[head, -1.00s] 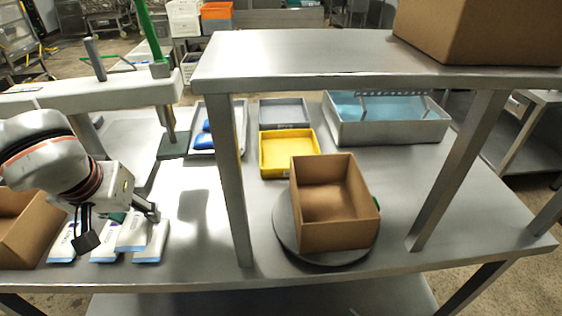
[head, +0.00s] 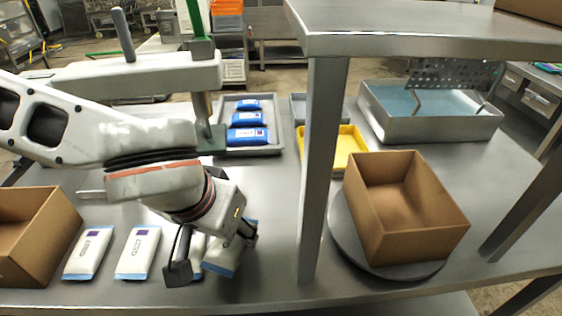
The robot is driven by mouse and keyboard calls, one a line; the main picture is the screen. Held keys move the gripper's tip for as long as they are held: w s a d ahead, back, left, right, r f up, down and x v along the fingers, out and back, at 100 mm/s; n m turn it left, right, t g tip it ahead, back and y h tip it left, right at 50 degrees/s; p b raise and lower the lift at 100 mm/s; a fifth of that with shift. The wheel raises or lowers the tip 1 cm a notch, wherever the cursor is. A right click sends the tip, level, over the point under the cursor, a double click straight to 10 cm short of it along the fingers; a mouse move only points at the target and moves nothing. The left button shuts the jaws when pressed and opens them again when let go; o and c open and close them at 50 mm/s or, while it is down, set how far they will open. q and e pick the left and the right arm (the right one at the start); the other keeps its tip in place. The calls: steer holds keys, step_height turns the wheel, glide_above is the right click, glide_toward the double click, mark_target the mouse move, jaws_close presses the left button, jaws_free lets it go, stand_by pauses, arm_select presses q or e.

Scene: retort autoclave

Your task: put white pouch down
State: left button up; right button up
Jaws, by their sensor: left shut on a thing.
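My left gripper (head: 212,258) is shut on a white pouch (head: 222,258) with a blue edge, at the front of the steel table. The pouch is tilted and partly hidden by the fingers; I cannot tell whether it touches the table. Another white pouch (head: 197,262) shows partly behind the fingers. Two more white pouches lie flat to the left, one in the middle (head: 138,252) and one farther left (head: 89,253). My right gripper is not in view.
An open cardboard box (head: 408,215) stands on a round turntable (head: 345,235). Another cardboard box (head: 50,235) is at the left. A grey tray (head: 270,148) holds blue pouches. A yellow tray (head: 350,148) and a water basin (head: 430,125) stand behind. A shelf post (head: 318,180) rises right of my gripper.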

arm_select(q)
steer(key=w+d, duration=0.2)
steer(key=w, duration=0.3)
steer(key=w+d, duration=0.2)
steer(key=w, duration=0.3)
steer(key=w+d+b, duration=0.1)
steer(key=w+d, duration=0.1)
steer(key=w, duration=0.3)
steer(key=shift+w+d+f, duration=0.15)
steer(key=shift+w+d, duration=0.15)
steer(key=shift+d, duration=0.1)
steer(key=shift+w+d, duration=0.2)
steer(key=shift+w, duration=0.25)
step_height(320, 180, down, 3)
steer(key=shift+r+b, duration=0.1)
steer(key=shift+b, duration=0.35)
steer(key=shift+f, duration=0.3)
steer(key=shift+r, duration=0.1)
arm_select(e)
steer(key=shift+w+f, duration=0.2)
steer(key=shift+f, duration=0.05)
arm_select(q)
steer(key=o, duration=1.2)
steer(key=shift+f, duration=0.2)
steer(key=shift+c, duration=0.2)
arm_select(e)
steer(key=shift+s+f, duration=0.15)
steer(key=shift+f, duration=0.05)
